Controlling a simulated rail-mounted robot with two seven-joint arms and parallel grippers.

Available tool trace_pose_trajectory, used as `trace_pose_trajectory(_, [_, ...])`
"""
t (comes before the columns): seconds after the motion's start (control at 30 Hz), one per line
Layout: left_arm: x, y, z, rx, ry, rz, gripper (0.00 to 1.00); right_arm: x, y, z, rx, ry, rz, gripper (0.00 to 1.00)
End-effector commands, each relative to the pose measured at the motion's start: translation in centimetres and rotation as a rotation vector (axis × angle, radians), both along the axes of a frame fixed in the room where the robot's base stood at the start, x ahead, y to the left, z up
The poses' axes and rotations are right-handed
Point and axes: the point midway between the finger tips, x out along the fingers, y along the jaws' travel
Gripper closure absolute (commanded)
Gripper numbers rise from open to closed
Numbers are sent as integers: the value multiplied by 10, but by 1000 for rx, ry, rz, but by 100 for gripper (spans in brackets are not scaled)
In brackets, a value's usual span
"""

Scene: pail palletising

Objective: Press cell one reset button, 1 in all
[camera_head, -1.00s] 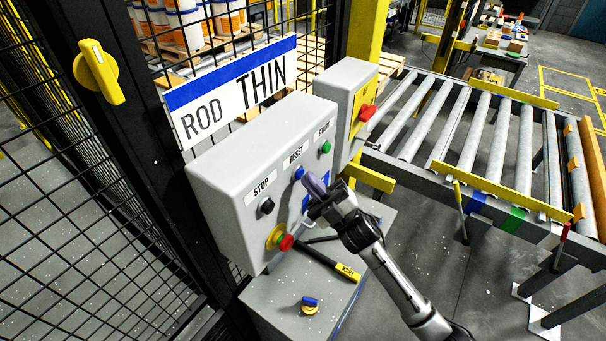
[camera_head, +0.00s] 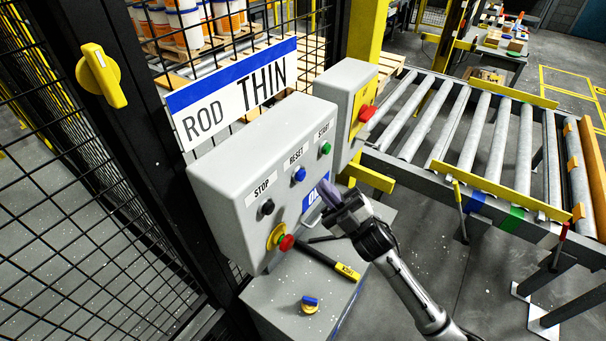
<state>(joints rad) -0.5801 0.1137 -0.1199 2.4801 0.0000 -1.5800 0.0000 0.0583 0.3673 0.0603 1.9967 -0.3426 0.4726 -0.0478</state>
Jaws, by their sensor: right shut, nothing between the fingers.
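The grey control box (camera_head: 230,160) hangs beside the mesh fence, under a sign reading ROD THIN. Its blue button under the RESET label (camera_head: 299,174) is in full view. A black button (camera_head: 267,207) sits under STOP and a green button (camera_head: 325,148) under START. A red emergency knob (camera_head: 286,242) is at the lower front. My right gripper (camera_head: 328,193) is shut and empty. Its fingertips are in front of the box's face, below and right of the blue button and apart from it, partly covering a blue label. My left gripper is not in view.
A second grey box with a red knob (camera_head: 367,113) stands just behind. A roller conveyor (camera_head: 450,130) fills the right. Below the box, a grey cabinet top (camera_head: 270,300) holds a black and yellow tool and a small blue and yellow item (camera_head: 310,304).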

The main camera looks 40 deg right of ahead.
Motion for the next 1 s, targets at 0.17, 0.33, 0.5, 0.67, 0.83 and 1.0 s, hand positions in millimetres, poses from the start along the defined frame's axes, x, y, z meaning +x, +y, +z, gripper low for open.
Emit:
trace_pose_trajectory(0.17, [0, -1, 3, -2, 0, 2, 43, -17, -6, 0, 0, 1, 1, 100])
trace_pose_trajectory(0.33, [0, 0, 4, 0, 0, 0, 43, -26, -10, 0, 0, 1, 1, 100])
trace_pose_trajectory(0.5, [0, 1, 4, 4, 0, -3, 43, -30, -11, 0, 0, -1, 1, 100])
trace_pose_trajectory(0.67, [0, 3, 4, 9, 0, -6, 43, -30, -11, 0, 0, 0, 1, 100])
trace_pose_trajectory(0.83, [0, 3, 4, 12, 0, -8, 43, -30, -11, 0, 1, 0, 1, 100])
trace_pose_trajectory(1.0, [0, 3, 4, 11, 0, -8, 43, -30, -11, 0, 1, 0, 1, 100])
